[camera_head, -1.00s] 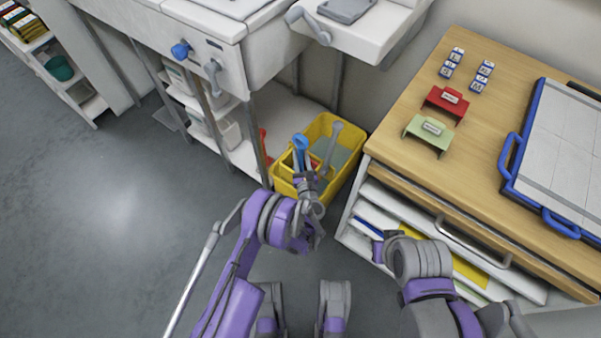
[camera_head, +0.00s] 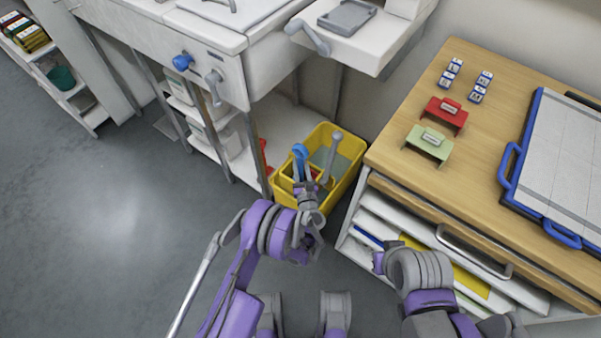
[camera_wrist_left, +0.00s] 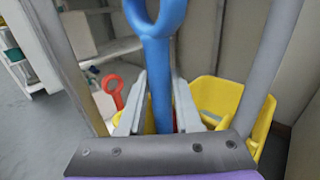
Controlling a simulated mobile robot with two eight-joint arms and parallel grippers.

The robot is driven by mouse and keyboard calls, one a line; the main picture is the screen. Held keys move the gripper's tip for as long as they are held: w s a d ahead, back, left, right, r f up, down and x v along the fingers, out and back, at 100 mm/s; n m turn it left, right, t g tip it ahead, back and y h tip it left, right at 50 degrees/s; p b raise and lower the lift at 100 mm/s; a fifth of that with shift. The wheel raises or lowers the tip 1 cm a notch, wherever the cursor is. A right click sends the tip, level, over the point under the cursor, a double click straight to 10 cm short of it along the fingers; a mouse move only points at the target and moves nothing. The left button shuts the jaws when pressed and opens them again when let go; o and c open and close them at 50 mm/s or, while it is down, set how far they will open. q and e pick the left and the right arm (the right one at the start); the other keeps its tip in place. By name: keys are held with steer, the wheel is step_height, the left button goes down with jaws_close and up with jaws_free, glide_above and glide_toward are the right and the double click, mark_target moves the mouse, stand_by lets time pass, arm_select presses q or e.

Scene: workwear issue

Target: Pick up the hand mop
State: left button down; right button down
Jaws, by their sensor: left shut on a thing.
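A blue handle with a ring at its top (camera_head: 299,155) stands up at the yellow bucket (camera_head: 349,178) and looks like the hand mop's handle; its lower end is hidden. It fills the middle of the left wrist view (camera_wrist_left: 160,75). My left gripper (camera_head: 304,188) is shut on this handle below the ring, with one finger on each side (camera_wrist_left: 158,105). A grey handle (camera_head: 332,152) stands in the same bucket, to the right. My right gripper (camera_head: 378,262) is by the drawer unit's left side; its fingers are too small to judge.
A red ring handle (camera_wrist_left: 113,88) is behind and left of the blue one. A shelf leg (camera_head: 258,155) stands close left of the bucket. A wooden-topped drawer unit (camera_head: 400,165) is close on the right. Open grey floor (camera_head: 110,230) lies to the left.

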arm_select(q)
step_height(320, 180, up, 18)
steer(key=p, duration=0.4)
glide_above(300, 146)
steer(key=shift+d, duration=0.1)
stand_by(0.6)
